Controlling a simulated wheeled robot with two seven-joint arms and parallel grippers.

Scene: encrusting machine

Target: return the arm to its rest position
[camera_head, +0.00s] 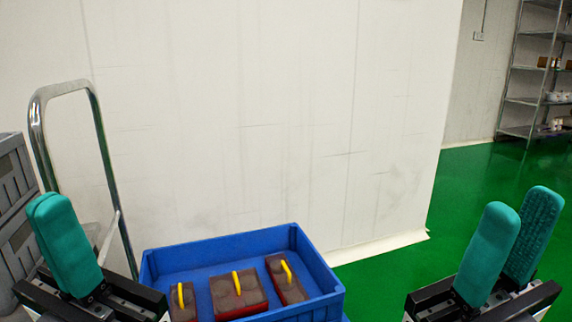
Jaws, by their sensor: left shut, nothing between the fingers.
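My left gripper (60,243) is at the lower left, with its teal fingers upright and pressed together, empty. It stands to the left of the blue crate, apart from it. My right gripper (515,238) is at the lower right, with its two teal fingers spread apart and nothing between them. It stands to the right of the crate. Most of both arms is below the picture's edge.
A blue crate (218,248) at the bottom middle holds dark red-sided blocks (250,302) with yellow handles. A metal trolley handle (40,135) and grey crates (14,215) stand at left. A white wall (270,110) is behind. Green floor (480,190) and shelves (522,100) are at right.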

